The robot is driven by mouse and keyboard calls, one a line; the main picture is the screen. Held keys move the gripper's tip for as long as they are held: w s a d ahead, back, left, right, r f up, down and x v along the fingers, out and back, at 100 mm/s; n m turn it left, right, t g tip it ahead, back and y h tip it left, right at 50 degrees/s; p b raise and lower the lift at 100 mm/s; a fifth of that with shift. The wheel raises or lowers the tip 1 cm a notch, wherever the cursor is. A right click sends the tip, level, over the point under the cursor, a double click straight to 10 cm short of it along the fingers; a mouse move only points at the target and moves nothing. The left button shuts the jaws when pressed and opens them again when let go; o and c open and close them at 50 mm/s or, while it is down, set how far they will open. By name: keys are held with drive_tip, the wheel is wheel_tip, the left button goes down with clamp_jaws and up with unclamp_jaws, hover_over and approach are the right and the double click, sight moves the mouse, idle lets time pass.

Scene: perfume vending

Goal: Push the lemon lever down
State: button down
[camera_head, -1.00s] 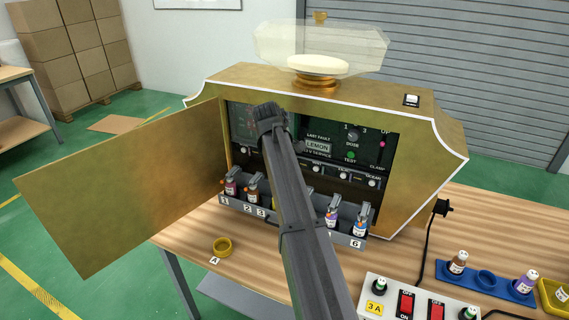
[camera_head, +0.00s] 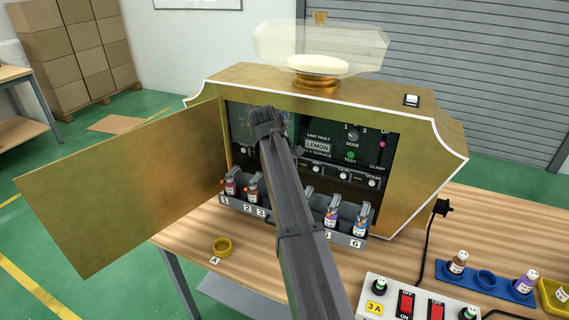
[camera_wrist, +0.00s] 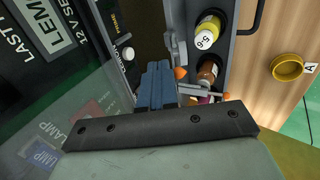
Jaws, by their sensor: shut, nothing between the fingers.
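Below the panel is a grey rack (camera_head: 290,219) of small bottles with levers. My gripper (camera_head: 267,116) is inside the opening, in front of the panel's left part, and my arm hides the middle slots. I cannot tell which lever is the lemon one.
The open door (camera_head: 125,185) stands left of the opening. A switch box (camera_head: 415,297) and a blue bottle tray (camera_head: 487,281) are at the right. A clear-topped dish (camera_head: 318,62) stands on the machine.

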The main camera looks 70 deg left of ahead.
drive_tip(key=shift+s+d+f, duration=0.35)
drive_tip(key=shift+s+d, duration=0.15)
drive_tip(key=shift+s, duration=0.05)
drive_tip(key=shift+d+f, duration=0.1)
idle(0.4)
drive_tip(key=shift+s+d+f, duration=0.4)
drive_tip(key=shift+s+f, duration=0.05)
drive_tip(key=shift+r, duration=0.1)
idle(0.5)
drive_tip(key=v, duration=1)
drive_tip(key=shift+w+a+r, duration=0.15)
drive_tip(key=shift+r, duration=0.3)
idle(0.5)
